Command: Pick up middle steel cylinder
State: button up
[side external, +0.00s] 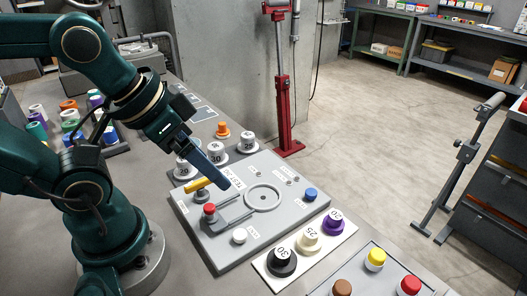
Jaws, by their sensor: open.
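Three steel-grey cylinders with numbered pale tops stand in a row at the back left of the grey fixture board. The middle steel cylinder (216,154) seems to read 30. The left steel cylinder (183,169) is partly covered by my arm, and the right steel cylinder (247,145) reads 25. My gripper (238,185) has long blue fingers that slant down to the right, in front of the row and over the board. It looks empty and open, though the gap between the fingers is hard to see from this side. It appears apart from the cylinders.
The fixture board (205,246) carries a ring, a yellow-handled clamp (198,185), a red knob (209,209) and a blue knob (310,194). A white tray (262,267) holds black, cream and purple numbered pieces. An orange piece (222,130) stands behind the row.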

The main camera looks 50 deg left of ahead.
notch_tip(320, 180, up, 4)
jog(key=w, duration=0.3)
jog(key=n+g+y, duration=0.1)
jog(key=n+g, duration=0.2)
send_over(247, 135)
jog(key=d, duration=0.5)
jog(key=s+x, duration=0.1)
jog(key=x, duration=0.4)
jog(key=shift+n+g, duration=0.7)
jog(key=shift+n, duration=0.1)
jog(key=a+f, duration=0.1)
jog(key=f, duration=0.2)
jog(key=a+f, duration=0.3)
jog(key=f, duration=0.2)
jog(key=shift+s+a+f, duration=0.25)
jog(key=shift+f, duration=0.05)
jog(key=shift+w+a+f, duration=0.1)
jog(key=shift+w+f, duration=0.05)
jog(key=shift+f, duration=1)
jog(key=shift+w+f, duration=0.15)
jog(key=shift+f, duration=1)
grip_shut()
